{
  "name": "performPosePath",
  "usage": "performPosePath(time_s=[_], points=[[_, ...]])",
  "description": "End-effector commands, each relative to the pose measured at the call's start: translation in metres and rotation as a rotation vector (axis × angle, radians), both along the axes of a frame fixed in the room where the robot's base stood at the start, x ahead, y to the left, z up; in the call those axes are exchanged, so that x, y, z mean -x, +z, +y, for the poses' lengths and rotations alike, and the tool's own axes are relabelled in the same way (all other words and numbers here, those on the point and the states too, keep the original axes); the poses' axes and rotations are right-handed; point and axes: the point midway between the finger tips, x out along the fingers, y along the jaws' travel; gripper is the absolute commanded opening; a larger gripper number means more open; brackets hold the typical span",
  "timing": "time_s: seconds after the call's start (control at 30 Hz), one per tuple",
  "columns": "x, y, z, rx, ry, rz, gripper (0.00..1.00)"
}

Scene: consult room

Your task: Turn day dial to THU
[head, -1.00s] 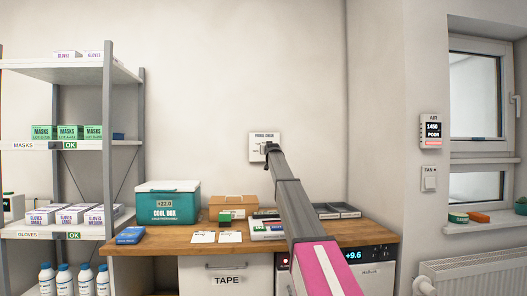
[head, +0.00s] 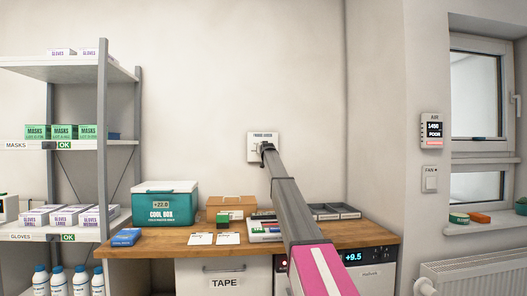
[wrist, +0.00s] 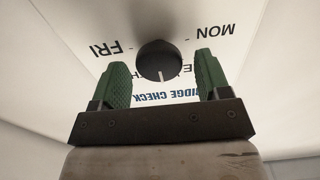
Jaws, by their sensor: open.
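The day dial's white panel (head: 255,138) is fixed to the wall above the wooden counter, partly hidden by my arm. In the wrist view the panel appears upside down, with "FRI" at upper left, "MON" at upper right and "FRIDGE CHECK" partly covered. Its round dark knob (wrist: 159,60) has a white mark on the lower side in the picture, towards the title. Smaller lettering beside the knob is partly hidden, so I cannot tell which day is marked. My gripper (wrist: 162,82) is open, its green fingers on either side of the knob with gaps visible.
The wooden counter (head: 180,240) below holds a teal cool box (head: 165,207), a cardboard box (head: 232,202), cards and trays. A shelf unit (head: 104,140) stands at left. The wall around the panel is clear.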

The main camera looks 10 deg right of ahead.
Motion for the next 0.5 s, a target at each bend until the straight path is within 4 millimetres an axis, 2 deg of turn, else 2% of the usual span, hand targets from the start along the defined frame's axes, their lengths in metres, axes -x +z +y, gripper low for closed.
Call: performPosePath(time_s=[0.1,0.33,0.37,0.5], points=[[-0.0085,0.0001,-0.0001,0.000,0.000,0.000,0.70],[-0.0083,-0.0003,0.0000,0.000,0.000,0.000,0.70],[-0.0083,-0.0004,0.0000,0.000,0.000,0.000,0.67],[-0.0082,-0.0004,0.0000,0.000,0.000,0.000,0.23]])
